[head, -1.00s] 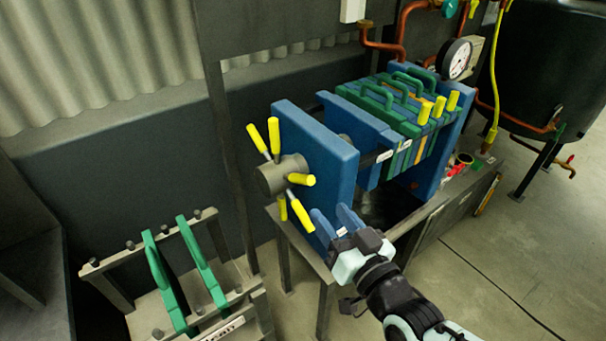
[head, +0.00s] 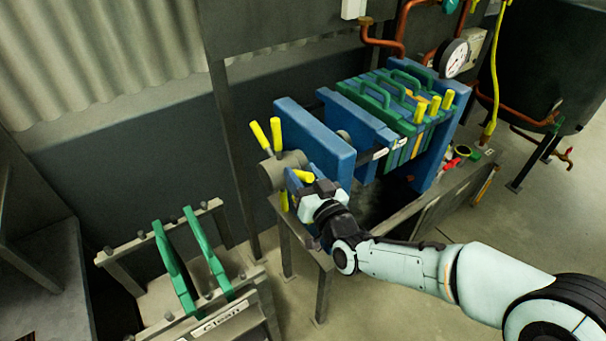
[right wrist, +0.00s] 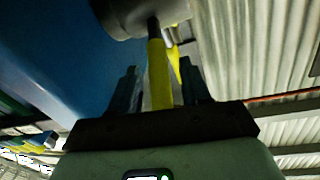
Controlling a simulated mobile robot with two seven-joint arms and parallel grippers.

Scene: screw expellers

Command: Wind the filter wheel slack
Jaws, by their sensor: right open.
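The filter wheel (head: 281,171) is a grey hub with several yellow-gripped spokes on the near face of the filter press's blue end plate (head: 318,138). My right gripper (head: 298,180) is at the wheel's lower right and partly hides the spokes there. In the right wrist view a yellow spoke handle (right wrist: 159,75) stands between the two open fingers of my right gripper (right wrist: 160,88), with the grey hub (right wrist: 140,12) above. I cannot tell whether the fingers touch the handle. My left gripper is out of view.
The press holds green and blue plates (head: 385,100) on a grey bench (head: 420,210). A rack (head: 150,250) with two green plates, labelled "Clean", stands at lower left. A pressure gauge (head: 454,58) and copper pipes stand behind. Open floor lies at lower right.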

